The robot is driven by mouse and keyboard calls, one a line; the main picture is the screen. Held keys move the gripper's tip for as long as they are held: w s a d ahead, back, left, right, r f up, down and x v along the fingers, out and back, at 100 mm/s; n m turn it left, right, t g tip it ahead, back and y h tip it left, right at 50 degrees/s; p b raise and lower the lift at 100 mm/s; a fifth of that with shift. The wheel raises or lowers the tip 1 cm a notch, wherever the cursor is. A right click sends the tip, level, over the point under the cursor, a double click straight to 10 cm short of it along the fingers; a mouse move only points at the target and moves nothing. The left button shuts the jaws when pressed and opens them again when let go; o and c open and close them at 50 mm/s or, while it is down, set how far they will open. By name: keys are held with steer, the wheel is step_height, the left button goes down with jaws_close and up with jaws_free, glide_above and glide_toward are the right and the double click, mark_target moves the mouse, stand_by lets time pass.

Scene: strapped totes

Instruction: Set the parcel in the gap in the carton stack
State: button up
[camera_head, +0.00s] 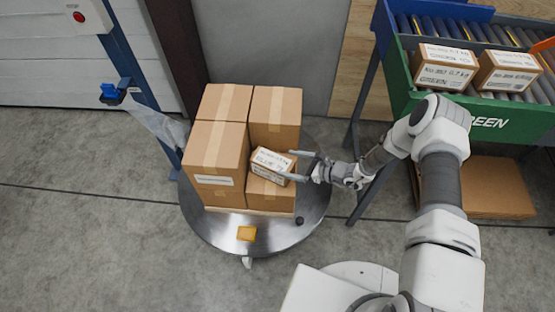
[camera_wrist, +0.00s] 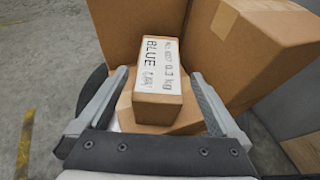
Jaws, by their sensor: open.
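The small brown parcel (camera_head: 272,165), with a white label reading BLUE, sits on the low front-right carton (camera_head: 268,196) of the carton stack (camera_head: 216,150). That spot is the gap, with taller cartons to its left and behind. The parcel looks slightly turned relative to the stack in the head view. It also shows in the wrist view (camera_wrist: 158,97), lying on the low carton. My gripper (camera_head: 303,167) is open at the gap's right side. In the wrist view its fingers (camera_wrist: 160,83) are on either side of the parcel's near end, with space visible at both sides.
The stack stands on a round metal turntable (camera_head: 314,205) with an orange patch (camera_head: 246,233). A blue post (camera_head: 150,110) with hanging film is at the left. At upper right, a green-sided roller tote (camera_head: 440,115) holds two labelled parcels (camera_head: 445,66). Grey floor lies in front.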

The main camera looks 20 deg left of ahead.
steer(key=shift+v, duration=2.25)
steer(key=shift+r, duration=0.1)
steer(key=d+r+n+g+h, duration=0.1)
steer(key=d+r+n+h, duration=0.2)
steer(key=r, duration=0.6)
steer(key=d+r+n+g, duration=0.15)
steer(key=r+n, duration=0.35)
steer(key=r, duration=0.5)
steer(key=d+r+n+h, duration=0.2)
steer(key=d+r+n, duration=0.15)
steer(key=r, duration=0.55)
steer(key=s+d+r+n+t+h, duration=0.7)
steer(key=s+d+r+h, duration=0.1)
steer(key=s+d+r, duration=1)
steer(key=shift+d+v, duration=0.25)
steer(key=shift+v, duration=0.95)
steer(key=shift+w+r+n, duration=0.1)
steer(key=shift+r+n, duration=0.05)
steer(key=shift+n, duration=0.1)
